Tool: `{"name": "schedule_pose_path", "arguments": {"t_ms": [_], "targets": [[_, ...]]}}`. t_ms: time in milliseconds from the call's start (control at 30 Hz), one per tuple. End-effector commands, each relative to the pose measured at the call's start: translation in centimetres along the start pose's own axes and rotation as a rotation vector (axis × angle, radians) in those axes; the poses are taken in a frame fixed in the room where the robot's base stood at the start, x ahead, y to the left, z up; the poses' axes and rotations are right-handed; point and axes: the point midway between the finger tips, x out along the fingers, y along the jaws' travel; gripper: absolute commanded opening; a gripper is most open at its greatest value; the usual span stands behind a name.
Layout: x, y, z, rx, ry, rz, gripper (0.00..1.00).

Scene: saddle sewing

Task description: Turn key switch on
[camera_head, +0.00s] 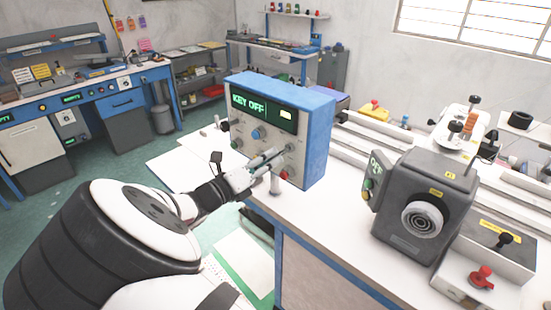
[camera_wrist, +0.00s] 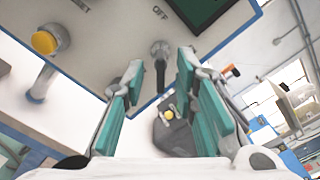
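The blue control box (camera_head: 316,115) stands on the white bench, and its green display (camera_head: 265,110) reads "KEY OFF". In the wrist view the key switch (camera_wrist: 160,50) is a small grey metal piece with a dark stem, below the panel word "OFF". My gripper (camera_head: 279,154) is at the lower right of the box's front panel. In the wrist view my gripper (camera_wrist: 158,72) is open, with one teal-padded finger on each side of the key stem. I see no contact, and cannot tell how deep the key sits between the fingertips. In the head view the fingers hide the key.
A dark grey machine (camera_head: 425,205) with a small control panel stands right of the box. White rails (camera_head: 365,150) run behind. White bench top is clear between box and machine.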

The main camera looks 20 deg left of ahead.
Motion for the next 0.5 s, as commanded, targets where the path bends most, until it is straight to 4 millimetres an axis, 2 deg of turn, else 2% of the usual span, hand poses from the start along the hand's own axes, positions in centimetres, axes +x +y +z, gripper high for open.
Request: {"name": "schedule_pose_path", "arguments": {"t_ms": [33, 200, 500], "targets": [[0.8, 0.1, 0.0, 0.001, 0.000, -0.001, 0.27], [2.0, 0.1, 0.0, 0.001, 0.000, 0.001, 0.27], [2.2, 0.0, 0.0, 0.001, 0.000, 0.001, 0.27]]}}
